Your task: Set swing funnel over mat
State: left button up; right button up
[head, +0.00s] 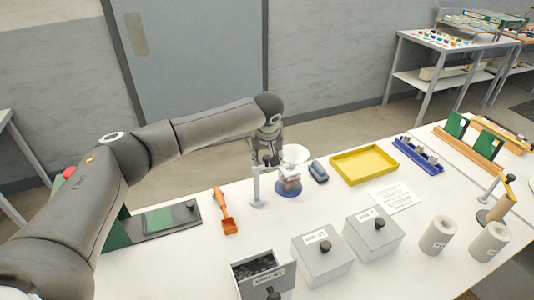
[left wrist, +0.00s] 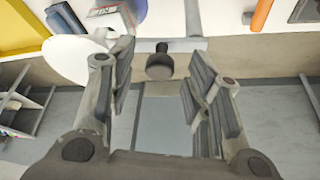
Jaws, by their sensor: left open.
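The white funnel (head: 295,153) sits on an arm on a slim grey post (head: 256,187). In the head view it shows above the round blue mat (head: 285,193), where a small jar (head: 291,184) stands. In the left wrist view the funnel (left wrist: 72,56) is left of my fingers, beside the labelled jar (left wrist: 108,14); I cannot tell whether it is centred over the mat. A dark knob (left wrist: 159,66) on the funnel's arm shows between my open left fingers, apparently not gripped. My left gripper (head: 266,158) is at the post's top. My right gripper is not visible.
A blue object (head: 318,171) and yellow tray (head: 365,165) lie right of the mat. An orange scoop (head: 227,214) and green board (head: 160,221) lie left. Lidded boxes (head: 322,258) and white cylinders (head: 438,236) stand in front.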

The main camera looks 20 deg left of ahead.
pick_arm(q)
grip_shut()
dwell(0.3)
jog(key=shift+f+b, duration=0.15)
jog(key=shift+b, duration=0.25)
jog(key=shift+w+n+b, duration=0.2)
jog(key=shift+n+b, duration=0.2)
jog(key=shift+n, duration=0.3)
grip_release()
